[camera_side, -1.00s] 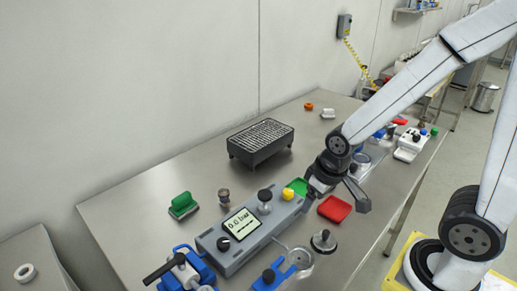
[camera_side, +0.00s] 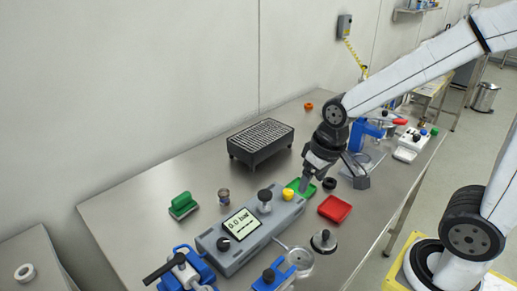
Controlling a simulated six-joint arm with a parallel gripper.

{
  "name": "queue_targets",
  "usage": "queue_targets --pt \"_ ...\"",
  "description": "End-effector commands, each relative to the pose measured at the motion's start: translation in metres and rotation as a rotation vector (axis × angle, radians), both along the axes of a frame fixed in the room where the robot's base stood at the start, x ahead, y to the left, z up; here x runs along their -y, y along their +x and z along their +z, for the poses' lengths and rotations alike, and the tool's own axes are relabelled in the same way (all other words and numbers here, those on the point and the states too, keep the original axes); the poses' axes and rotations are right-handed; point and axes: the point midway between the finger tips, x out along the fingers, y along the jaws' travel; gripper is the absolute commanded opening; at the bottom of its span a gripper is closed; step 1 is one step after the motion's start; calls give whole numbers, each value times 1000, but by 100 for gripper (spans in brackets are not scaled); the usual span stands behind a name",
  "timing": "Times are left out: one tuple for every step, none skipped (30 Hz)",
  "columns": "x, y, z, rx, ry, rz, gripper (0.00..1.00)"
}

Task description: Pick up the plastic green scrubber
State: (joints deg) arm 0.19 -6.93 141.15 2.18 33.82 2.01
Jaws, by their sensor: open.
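The green scrubber (camera_side: 183,205) stands on the left part of the steel table, with a green upper part and a paler strip along its lower edge. My gripper (camera_side: 334,184) is open and points down over the right half of the table, well to the right of the scrubber. Nothing shows between its fingers except a small black ring (camera_side: 329,183) that appears to lie on the table behind them. A green tray (camera_side: 301,187) is partly hidden by the left finger.
A grey control box (camera_side: 250,235) with knobs and a display stands between my gripper and the scrubber. A black grated box (camera_side: 261,141) is behind. A red tray (camera_side: 335,208), a small metal cylinder (camera_side: 223,196) and blue clamps (camera_side: 190,271) are also there. Table left of the grated box is clear.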

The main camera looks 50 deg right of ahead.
Motion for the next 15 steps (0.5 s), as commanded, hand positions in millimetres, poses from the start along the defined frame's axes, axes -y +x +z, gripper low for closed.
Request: queue_targets --pt "-1 4 1 -6 11 -19 76" --pt "-1 6 1 -11 17 -30 76" --pt "-2 9 1 -18 25 -45 76" --pt "-3 12 2 -22 34 -61 76" --pt "-3 14 2 -27 42 -74 76" --pt "-4 18 3 -35 53 -92 76" --pt "-5 21 3 -42 62 -109 76" --pt "-6 24 4 -48 72 -126 76" --pt "-7 28 4 -57 85 -147 76" --pt "-8 32 5 -65 96 -166 76" --pt "-9 35 5 -73 108 -185 76" --pt "-11 41 6 -85 125 -213 76" --pt "-13 46 6 -95 140 -237 76" --pt "-14 51 6 -105 155 -261 76" --pt "-17 59 7 -123 180 -300 76"
